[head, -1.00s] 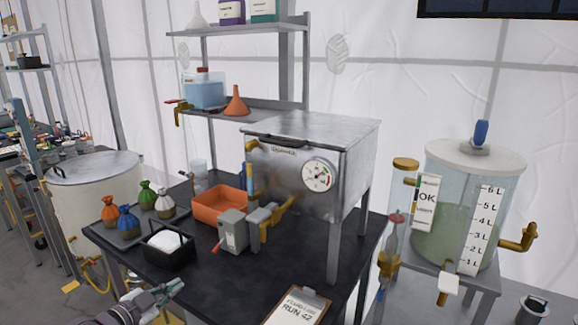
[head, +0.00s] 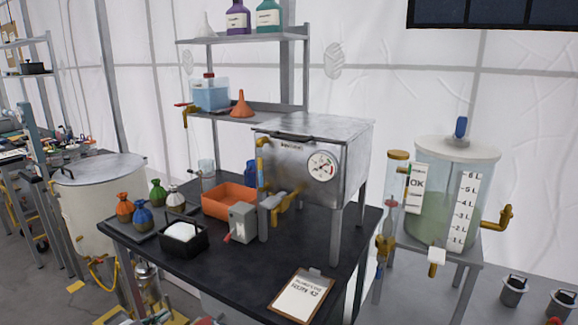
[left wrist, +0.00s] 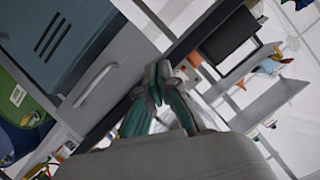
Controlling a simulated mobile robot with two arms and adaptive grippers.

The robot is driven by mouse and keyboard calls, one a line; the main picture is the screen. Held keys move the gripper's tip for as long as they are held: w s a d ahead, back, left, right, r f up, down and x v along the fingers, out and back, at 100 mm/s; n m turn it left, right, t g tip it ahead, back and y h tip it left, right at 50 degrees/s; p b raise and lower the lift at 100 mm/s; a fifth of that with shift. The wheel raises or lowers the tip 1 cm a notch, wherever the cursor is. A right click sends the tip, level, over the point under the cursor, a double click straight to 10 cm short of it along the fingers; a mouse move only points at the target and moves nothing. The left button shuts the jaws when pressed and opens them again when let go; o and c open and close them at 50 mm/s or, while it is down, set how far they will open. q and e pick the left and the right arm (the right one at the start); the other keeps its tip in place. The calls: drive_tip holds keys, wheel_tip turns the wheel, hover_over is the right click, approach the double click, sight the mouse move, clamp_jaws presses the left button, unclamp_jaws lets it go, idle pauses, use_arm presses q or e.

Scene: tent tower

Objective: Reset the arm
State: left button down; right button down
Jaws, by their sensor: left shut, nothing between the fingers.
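My left gripper (left wrist: 157,84) shows in the left wrist view with its teal-sided fingers brought together at the tips. It is shut and holds nothing. In the head view I cannot clearly make it out at the lower left edge, and it is clear of the black worktable (head: 255,275). My right gripper is not in view.
The table holds a steel box with a dial (head: 345,150), an orange tray (head: 228,202), a black basket (head: 183,238), several small sacks (head: 142,216) and a clipboard (head: 302,293). A large drum (head: 90,200) stands left; a clear tank (head: 445,205) stands right.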

use_arm(q)
drive_tip(key=s+a+f+n+g+y, duration=0.1)
drive_tip(key=s+f+n+g, duration=0.1)
drive_tip(key=s+f, duration=0.65)
drive_tip(key=s+a+f+n+g+y, duration=0.15)
drive_tip(key=s+f, duration=0.25)
drive_tip(key=f, duration=1)
drive_tip(key=s+a+f+n+g+y, duration=0.15)
drive_tip(key=s+f, duration=0.45)
drive_tip(key=f, duration=0.6)
drive_tip(key=s+d+f+g, duration=0.2)
drive_tip(key=s+f, duration=0.3)
drive_tip(key=s, duration=0.6)
drive_tip(key=s+d+f+n+g, duration=0.1)
drive_tip(key=s+d+f+g, duration=0.2)
drive_tip(key=s, duration=0.9)
drive_tip(key=s+d+f+n+g, duration=0.1)
drive_tip(key=s+d+f, duration=0.5)
drive_tip(key=s, duration=0.6)
wheel_tip(320, 180, down, 2)
drive_tip(key=shift+d+f+g, duration=0.1)
drive_tip(key=shift+d+g, duration=0.1)
drive_tip(key=shift+g, duration=0.6)
